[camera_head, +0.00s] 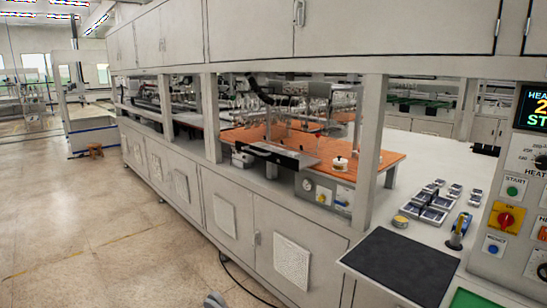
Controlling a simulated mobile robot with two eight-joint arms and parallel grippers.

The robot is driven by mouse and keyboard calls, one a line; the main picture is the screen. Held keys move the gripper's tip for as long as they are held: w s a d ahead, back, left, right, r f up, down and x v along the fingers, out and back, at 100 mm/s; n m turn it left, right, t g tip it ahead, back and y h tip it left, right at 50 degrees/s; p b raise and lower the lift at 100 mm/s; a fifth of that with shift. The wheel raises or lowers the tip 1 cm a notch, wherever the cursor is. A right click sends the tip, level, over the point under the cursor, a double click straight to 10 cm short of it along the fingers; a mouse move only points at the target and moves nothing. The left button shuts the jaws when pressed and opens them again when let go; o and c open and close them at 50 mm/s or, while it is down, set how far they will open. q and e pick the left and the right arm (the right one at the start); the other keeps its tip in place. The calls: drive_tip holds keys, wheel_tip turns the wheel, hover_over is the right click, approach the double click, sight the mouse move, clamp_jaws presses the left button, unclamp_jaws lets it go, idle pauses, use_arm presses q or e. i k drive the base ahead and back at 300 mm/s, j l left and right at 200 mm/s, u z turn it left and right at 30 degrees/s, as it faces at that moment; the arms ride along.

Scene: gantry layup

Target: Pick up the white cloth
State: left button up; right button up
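I cannot make out a white cloth anywhere in the camera_head view. Neither of my grippers is clearly in view. A small rounded grey shape shows at the bottom edge, left of centre, and I cannot tell what it is.
A long white gantry machine (230,122) with closed cabinet doors holds an orange bed (378,164). At right, a white worktop carries a black mat (398,264), several dark cells (435,210), a yellow tape roll (400,221) and a control panel (513,190). The floor (80,230) at left is mostly clear.

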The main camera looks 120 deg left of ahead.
sight(292, 154)
drive_tip(key=u, duration=4.05)
drive_tip(key=i+u, duration=0.3)
drive_tip(key=i, duration=0.65)
drive_tip(key=i+j+z, duration=0.2)
drive_tip(key=i, duration=0.3)
drive_tip(key=i+j+z, duration=0.2)
drive_tip(key=i, duration=0.3)
drive_tip(key=i+j+z, duration=0.15)
drive_tip(key=i, duration=0.3)
